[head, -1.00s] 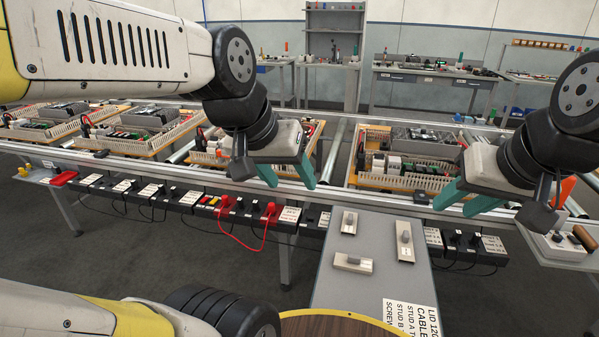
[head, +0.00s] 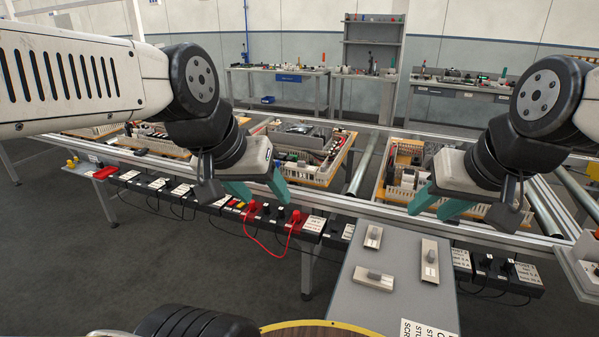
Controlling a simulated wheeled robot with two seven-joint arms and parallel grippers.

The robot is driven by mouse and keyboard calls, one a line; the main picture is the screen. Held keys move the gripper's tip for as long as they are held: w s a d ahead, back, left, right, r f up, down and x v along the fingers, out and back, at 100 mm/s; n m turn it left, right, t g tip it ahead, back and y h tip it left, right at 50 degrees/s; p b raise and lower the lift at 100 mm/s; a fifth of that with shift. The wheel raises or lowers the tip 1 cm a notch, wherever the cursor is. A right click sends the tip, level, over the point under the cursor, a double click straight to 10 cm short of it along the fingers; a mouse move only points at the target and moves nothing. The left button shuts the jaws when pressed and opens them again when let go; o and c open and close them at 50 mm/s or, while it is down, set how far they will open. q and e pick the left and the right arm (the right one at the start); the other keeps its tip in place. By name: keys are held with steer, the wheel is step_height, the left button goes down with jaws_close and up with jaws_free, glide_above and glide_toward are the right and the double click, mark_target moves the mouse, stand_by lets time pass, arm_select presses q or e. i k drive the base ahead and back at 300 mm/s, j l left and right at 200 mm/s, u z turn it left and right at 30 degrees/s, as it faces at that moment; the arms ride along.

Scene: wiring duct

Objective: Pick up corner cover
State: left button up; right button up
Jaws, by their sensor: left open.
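Three small pale grey-beige pieces, each with a darker grey raised block, lie on the grey side table (head: 345,300). One is at the back left (head: 373,238), one at the right (head: 430,261) and one in front (head: 373,279). I cannot tell which, if any, is the corner cover. My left gripper (head: 265,200) has its teal fingers apart and empty, in front of the rail, left of the side table. My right gripper (head: 428,213) also has its teal fingers apart, with nothing seen between them, above the table's back edge.
A metal rail (head: 330,201) runs across, with a black socket strip (head: 160,190) and red cable below it. Wooden trays of wiring parts (head: 325,172) stand behind it. A printed label (head: 425,328) lies at the table's front. Workbenches stand farther back.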

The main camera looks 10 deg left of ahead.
mark_target(323, 173)
steer(key=j+u, duration=0.2)
steer(key=i+j, duration=0.1)
steer(key=j, duration=0.2)
steer(key=i+j, duration=0.1)
steer(key=j, duration=0.5)
steer(key=i+j+z, duration=0.3)
steer(key=i+j, duration=0.35)
steer(key=i+j+z, duration=0.35)
steer(key=i, duration=0.2)
steer(key=i+j+z, duration=0.35)
steer(key=i+j, duration=0.05)
steer(key=i, duration=0.1)
